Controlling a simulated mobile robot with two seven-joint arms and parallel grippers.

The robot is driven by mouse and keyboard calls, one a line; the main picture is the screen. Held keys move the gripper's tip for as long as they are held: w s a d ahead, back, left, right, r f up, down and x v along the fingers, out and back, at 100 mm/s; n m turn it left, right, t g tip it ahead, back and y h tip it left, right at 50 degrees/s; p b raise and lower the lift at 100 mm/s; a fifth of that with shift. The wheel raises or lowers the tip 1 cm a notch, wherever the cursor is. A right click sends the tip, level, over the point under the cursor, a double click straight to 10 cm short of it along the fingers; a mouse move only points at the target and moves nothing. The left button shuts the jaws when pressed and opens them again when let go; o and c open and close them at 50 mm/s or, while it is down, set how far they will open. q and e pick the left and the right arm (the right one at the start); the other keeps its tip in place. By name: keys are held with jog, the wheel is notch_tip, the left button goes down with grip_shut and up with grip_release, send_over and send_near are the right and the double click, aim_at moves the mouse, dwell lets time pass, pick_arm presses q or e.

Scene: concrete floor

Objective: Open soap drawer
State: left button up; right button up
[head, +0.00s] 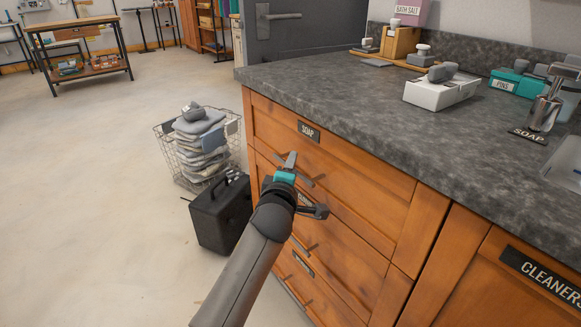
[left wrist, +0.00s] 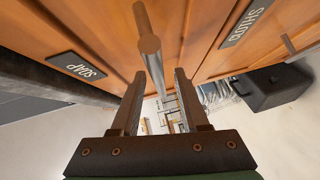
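The soap drawer (head: 345,172) is the top wooden drawer under the dark stone counter, and its front looks flush with the cabinet. Its black SOAP label (head: 309,131) also shows, upside down, in the left wrist view (left wrist: 76,65). My left gripper (head: 289,165) is at the drawer front, just below the label. In the left wrist view its two fingers (left wrist: 159,95) are apart, with the grey metal bar handle (left wrist: 149,48) lying between them. Gaps show beside the bar, and I see no clear contact. My right gripper is not in view.
More labelled drawers (head: 330,275) lie below. A black case (head: 221,213) and a wire basket of folded cloths (head: 200,150) stand on the floor left of the cabinet. A soap dispenser (head: 545,110) and a white box (head: 440,92) stand on the counter.

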pick_arm(q)
grip_shut()
dwell(1.3)
